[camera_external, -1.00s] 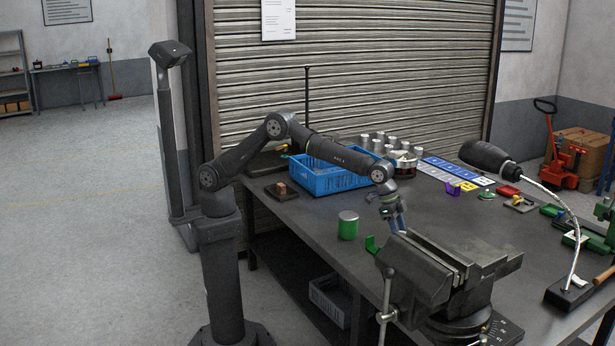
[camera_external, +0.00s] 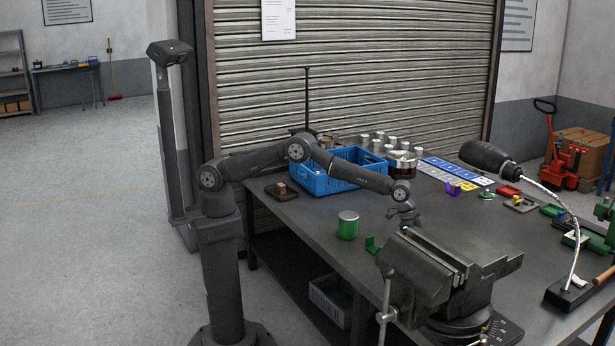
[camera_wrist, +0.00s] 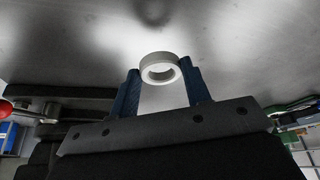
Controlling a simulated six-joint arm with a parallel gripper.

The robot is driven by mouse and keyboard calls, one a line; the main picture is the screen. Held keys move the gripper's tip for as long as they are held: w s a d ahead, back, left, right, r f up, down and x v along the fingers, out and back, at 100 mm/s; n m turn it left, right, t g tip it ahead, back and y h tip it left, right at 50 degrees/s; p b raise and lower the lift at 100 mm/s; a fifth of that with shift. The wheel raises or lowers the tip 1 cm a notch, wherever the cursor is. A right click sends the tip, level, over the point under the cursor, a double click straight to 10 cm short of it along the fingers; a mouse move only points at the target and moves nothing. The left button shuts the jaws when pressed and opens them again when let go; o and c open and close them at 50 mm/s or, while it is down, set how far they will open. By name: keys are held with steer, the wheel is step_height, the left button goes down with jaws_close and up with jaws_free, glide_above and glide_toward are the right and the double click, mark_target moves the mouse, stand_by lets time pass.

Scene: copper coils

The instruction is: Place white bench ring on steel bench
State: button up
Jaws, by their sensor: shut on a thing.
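The white bench ring (camera_wrist: 160,57) sits between the blue fingers of my gripper (camera_wrist: 159,69) in the wrist view, and the gripper is shut on it. The grey steel bench (camera_wrist: 80,55) fills the background behind the ring in that view. In the outside view my gripper (camera_external: 408,220) is low over the steel bench (camera_external: 303,215), just behind the vise. The fingers and ring are hidden there by the vise. I cannot tell whether the ring touches the bench.
A large dark vise (camera_external: 430,270) stands right in front of my gripper. A green can (camera_external: 348,228) and a green bracket (camera_external: 372,245) are to the left. A blue crate (camera_external: 325,182) is behind. A lamp (camera_external: 487,157) is at right. Bench right of the gripper looks clear.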

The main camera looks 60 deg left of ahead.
steer(key=shift+f, duration=1.9)
steer(key=shift+f, duration=0.2)
steer(key=o, duration=1.2)
steer(key=shift+c, duration=0.2)
steer(key=shift+r, duration=0.1)
steer(key=v, duration=1.2)
steer(key=shift+d, duration=0.1)
